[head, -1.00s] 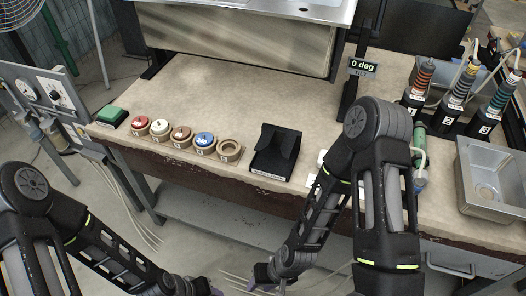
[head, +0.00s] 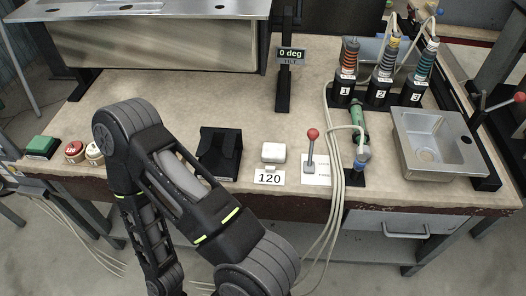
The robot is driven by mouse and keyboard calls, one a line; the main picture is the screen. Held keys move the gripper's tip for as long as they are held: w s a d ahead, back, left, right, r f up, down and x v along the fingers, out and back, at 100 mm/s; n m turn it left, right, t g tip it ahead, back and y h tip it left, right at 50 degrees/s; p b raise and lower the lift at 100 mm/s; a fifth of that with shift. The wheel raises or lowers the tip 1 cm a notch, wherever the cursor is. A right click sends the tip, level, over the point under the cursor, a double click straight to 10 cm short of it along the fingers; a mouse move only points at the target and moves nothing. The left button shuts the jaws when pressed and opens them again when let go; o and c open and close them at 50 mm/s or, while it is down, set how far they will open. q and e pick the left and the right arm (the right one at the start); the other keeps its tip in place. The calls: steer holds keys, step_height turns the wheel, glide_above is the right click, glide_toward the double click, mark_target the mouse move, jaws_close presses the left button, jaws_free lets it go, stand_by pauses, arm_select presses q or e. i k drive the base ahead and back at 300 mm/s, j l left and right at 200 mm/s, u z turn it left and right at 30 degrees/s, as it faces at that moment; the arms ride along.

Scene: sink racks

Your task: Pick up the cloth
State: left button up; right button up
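I see no thing that is clearly a cloth. My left gripper is not in view either.
A black stand (head: 220,153) is left of the white item. A red-knobbed lever (head: 312,146) and hanging hoses are right of it. The bench middle is clear.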

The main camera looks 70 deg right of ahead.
mark_target(271, 152)
steer(key=k+l, duration=0.7)
steer(key=k, duration=0.2)
